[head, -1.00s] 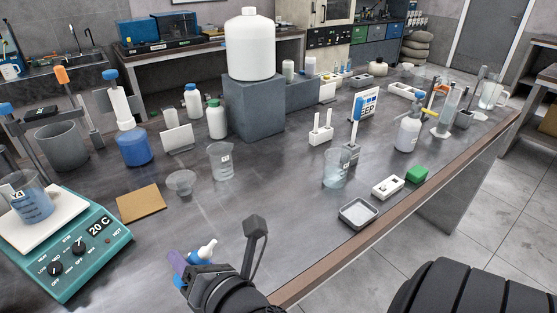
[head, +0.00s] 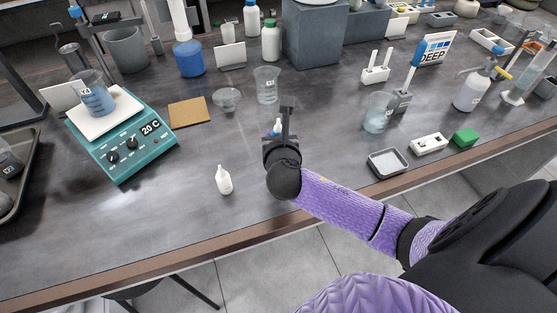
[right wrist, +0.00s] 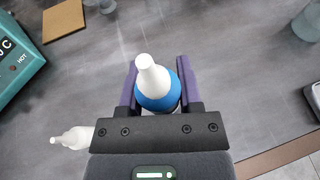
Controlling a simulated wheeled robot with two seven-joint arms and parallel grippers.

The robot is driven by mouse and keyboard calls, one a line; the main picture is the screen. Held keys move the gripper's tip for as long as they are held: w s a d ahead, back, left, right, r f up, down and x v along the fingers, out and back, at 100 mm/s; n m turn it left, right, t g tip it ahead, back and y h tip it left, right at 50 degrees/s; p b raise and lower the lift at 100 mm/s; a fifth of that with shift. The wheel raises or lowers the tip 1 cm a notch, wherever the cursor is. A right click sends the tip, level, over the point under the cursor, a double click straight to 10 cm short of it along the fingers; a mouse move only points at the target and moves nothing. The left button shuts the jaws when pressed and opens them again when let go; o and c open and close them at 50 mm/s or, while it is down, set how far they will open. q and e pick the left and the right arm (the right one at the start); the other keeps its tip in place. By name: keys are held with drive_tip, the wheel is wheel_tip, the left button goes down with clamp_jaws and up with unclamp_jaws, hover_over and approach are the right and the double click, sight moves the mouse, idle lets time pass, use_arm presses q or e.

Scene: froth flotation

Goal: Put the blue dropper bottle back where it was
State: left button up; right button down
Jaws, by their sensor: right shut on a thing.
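The blue dropper bottle (right wrist: 158,99) has a blue body and a white nozzle and is upright between the purple fingers in the right wrist view. My right gripper (right wrist: 157,72) is shut on it. In the head view my right gripper (head: 282,138) is over the middle of the bench, and a bit of the blue bottle (head: 277,128) shows behind it. I cannot tell whether its base touches the bench. A white dropper bottle (head: 223,180) stands upright to the left, and it also shows in the right wrist view (right wrist: 73,138). My left gripper is out of view.
A teal hotplate (head: 125,150) with a beaker and a brown board (head: 189,112) lie to the left. A glass dish (head: 227,99) and a beaker (head: 267,85) stand behind the gripper. A grey tray (head: 389,164) lies right, near the front edge. Bench around the white bottle is clear.

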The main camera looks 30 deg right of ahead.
wheel_tip(320, 180, down, 9)
drive_tip(key=b, duration=0.4)
drive_tip(key=shift+r, duration=0.2)
drive_tip(key=shift+c, duration=1.4)
unclamp_jaws()
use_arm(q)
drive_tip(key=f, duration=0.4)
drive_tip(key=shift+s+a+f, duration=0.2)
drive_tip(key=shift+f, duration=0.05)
use_arm(e)
drive_tip(key=shift+s+a+r+p, duration=0.1)
drive_tip(key=shift+s+r+p, duration=0.05)
drive_tip(key=shift+p, duration=0.2)
drive_tip(key=p+v, duration=0.3)
drive_tip(key=v, duration=0.8)
drive_tip(key=shift+p, duration=0.3)
drive_tip(key=shift+s+a+r, duration=0.1)
drive_tip(key=shift+s, duration=0.2)
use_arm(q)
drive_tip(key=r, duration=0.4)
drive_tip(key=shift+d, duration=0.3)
